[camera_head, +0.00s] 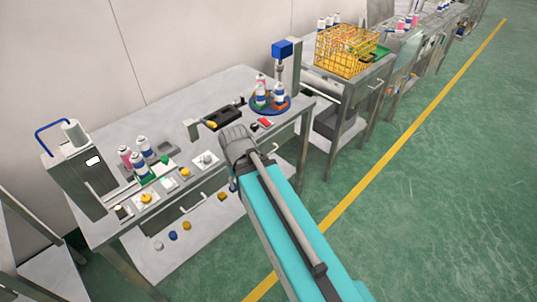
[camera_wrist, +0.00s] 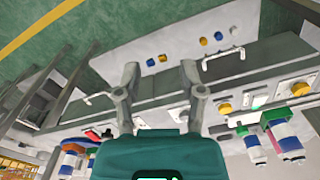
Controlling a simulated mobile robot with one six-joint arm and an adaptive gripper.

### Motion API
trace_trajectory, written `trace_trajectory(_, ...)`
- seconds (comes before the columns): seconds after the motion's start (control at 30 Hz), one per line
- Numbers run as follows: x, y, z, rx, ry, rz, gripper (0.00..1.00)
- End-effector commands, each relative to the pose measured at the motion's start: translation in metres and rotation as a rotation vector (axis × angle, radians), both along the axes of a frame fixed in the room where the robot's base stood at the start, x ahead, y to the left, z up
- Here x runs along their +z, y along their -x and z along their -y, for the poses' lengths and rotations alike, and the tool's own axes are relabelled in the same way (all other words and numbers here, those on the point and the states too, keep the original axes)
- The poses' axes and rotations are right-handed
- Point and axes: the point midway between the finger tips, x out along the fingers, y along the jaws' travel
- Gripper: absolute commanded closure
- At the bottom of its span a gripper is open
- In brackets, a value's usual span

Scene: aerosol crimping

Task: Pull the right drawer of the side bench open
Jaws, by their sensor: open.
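The grey bench (camera_head: 225,95) in front of me has a left drawer handle (camera_head: 193,204) and a right drawer handle (camera_head: 283,127) on its front edge. Both drawers look shut. In the wrist view, which is turned over, the left handle (camera_wrist: 222,58) shows right of my fingers and the right handle (camera_wrist: 97,97) shows left of them. My gripper (camera_wrist: 160,72) is open and empty, at the bench's front edge between the two handles. It touches neither handle. In the head view my arm hides the fingertips and part of the front edge.
Spray cans (camera_head: 143,149) and small parts stand on the bench top. A blue round fixture (camera_head: 285,107) with cans stands at its right end. A neighbouring bench bears a yellow crate (camera_head: 345,50). Coloured caps (camera_head: 173,235) lie on the lower shelf. The green floor (camera_head: 440,150) is clear.

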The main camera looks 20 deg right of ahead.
Motion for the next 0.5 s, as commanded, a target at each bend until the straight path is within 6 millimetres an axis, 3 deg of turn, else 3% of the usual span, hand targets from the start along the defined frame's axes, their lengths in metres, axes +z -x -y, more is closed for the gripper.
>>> trace_trajectory(0.27, -0.031, -0.014, 0.014, -0.066, -0.093, 0.044, 0.49)
trace_trajectory(0.5, -0.071, -0.038, 0.028, -0.179, -0.259, 0.13, 0.49)
